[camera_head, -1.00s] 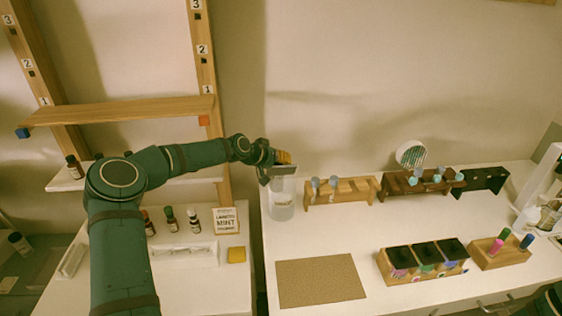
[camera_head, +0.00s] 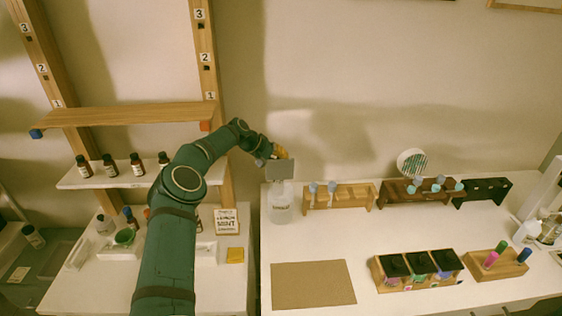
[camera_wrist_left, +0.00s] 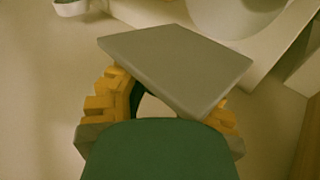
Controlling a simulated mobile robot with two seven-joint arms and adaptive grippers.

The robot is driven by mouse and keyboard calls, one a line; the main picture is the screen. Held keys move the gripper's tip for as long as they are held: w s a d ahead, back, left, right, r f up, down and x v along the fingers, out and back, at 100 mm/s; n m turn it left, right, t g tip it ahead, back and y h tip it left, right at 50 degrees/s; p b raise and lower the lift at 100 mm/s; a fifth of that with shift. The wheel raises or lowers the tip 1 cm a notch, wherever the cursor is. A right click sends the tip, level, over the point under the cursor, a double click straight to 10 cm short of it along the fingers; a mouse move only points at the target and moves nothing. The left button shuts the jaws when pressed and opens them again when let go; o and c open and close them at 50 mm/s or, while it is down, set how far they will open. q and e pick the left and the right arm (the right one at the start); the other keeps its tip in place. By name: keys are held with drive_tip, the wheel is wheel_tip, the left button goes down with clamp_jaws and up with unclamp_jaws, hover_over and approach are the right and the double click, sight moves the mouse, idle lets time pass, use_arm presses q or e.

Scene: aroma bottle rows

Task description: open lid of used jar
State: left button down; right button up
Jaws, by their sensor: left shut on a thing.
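The used jar (camera_head: 281,208) is a clear, labelled jar at the left back of the white table. Its lid (camera_head: 280,169) is a flat grey square plate, tilted up at the jar's mouth. I cannot tell whether its lower edge still touches the rim. My left gripper (camera_head: 279,152), with yellow finger pads, is shut on the lid from behind and above. In the left wrist view the lid (camera_wrist_left: 178,68) spans the fingers and hides their tips. A pale round shape at that view's top may be the jar. My right gripper is not in view.
A wooden tube rack (camera_head: 340,197) stands close right of the jar, with darker racks further right. A brown mat (camera_head: 313,284) lies in front. A bottle shelf (camera_head: 125,174) and a mint sign (camera_head: 226,221) are to the left. The table's middle is clear.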

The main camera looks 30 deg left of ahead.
use_arm(q)
drive_tip(key=shift+w+a+f+g, duration=0.1)
drive_tip(key=shift+a+f+g, duration=0.1)
drive_tip(key=shift+g, duration=0.2)
idle(0.4)
drive_tip(key=c, duration=0.7)
unclamp_jaws()
drive_tip(key=shift+r, duration=0.35)
wheel_tip(320, 180, up, 10)
drive_tip(key=shift+f, duration=0.2)
